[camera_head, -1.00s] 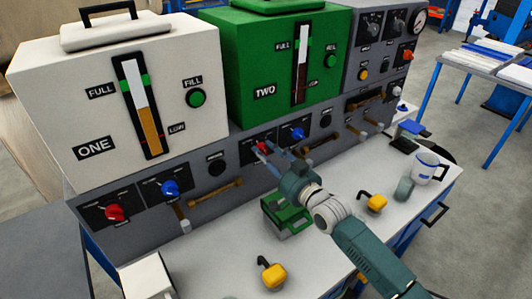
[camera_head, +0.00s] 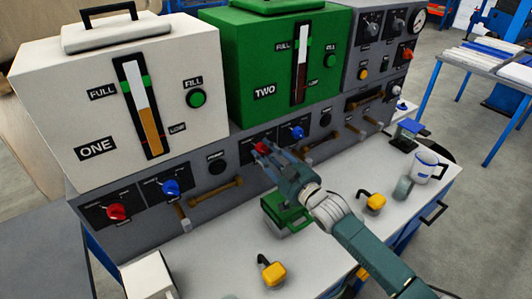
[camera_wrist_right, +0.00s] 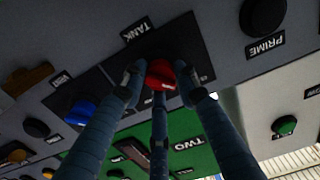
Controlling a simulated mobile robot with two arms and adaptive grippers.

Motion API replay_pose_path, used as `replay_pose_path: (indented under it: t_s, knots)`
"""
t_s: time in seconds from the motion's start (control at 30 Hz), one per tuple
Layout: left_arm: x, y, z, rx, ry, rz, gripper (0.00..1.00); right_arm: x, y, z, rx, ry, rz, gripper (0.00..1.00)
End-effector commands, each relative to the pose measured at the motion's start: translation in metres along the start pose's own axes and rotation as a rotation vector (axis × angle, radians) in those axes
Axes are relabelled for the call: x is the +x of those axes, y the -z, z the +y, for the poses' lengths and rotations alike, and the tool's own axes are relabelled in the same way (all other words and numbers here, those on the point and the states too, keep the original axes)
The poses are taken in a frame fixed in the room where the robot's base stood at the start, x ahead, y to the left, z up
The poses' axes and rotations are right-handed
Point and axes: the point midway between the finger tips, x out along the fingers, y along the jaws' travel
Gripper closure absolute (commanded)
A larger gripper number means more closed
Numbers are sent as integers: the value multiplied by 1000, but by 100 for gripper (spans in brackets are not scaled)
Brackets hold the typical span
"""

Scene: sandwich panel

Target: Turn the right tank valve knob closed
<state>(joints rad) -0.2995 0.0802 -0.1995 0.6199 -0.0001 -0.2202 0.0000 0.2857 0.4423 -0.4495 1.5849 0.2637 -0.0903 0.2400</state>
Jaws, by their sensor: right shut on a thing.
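The right tank valve knob is red (camera_head: 260,147) and sits on a dark plate on the grey panel below the green tank marked TWO (camera_head: 231,67). In the right wrist view the red knob (camera_wrist_right: 160,75) is between my fingertips, under the TANK label (camera_wrist_right: 137,28). My right gripper (camera_head: 264,151) reaches in from the lower right and is shut on the knob. Its fingers (camera_wrist_right: 160,88) close around the knob and partly cover it. The knob's exact pointer angle is hard to read. My left gripper is not in view.
A blue knob (camera_head: 297,132) is just right of the red one. The left panel has another red knob (camera_head: 116,212) and a blue knob (camera_head: 170,187). Yellow padlock-like items (camera_head: 271,273) and a mug (camera_head: 425,167) stand on the bench.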

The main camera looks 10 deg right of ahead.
Motion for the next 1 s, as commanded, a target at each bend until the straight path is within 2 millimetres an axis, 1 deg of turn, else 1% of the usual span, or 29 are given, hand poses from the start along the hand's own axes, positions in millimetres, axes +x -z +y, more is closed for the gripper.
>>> replay_pose_path:
  t_s: [0.3, 0.33, 0.4, 0.67, 0.77, 0.87, 1.0]
  knots:
    - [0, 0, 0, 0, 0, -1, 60, 0, -1, 0, -7, 0, -2, 96]
    - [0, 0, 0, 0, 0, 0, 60, 0, -1, 0, -7, 0, -2, 66]
    - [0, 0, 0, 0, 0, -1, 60, 0, -1, 0, -6, 0, -2, 52]
    - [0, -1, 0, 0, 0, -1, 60, 0, 0, 0, -4, 0, -1, 51]
    - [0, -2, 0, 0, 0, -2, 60, -4, -1, 0, -3, 0, -2, 51]
    - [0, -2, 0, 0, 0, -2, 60, -15, -2, 0, -3, 0, -3, 51]
    - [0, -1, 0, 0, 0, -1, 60, -43, -3, 0, -3, 0, -6, 51]
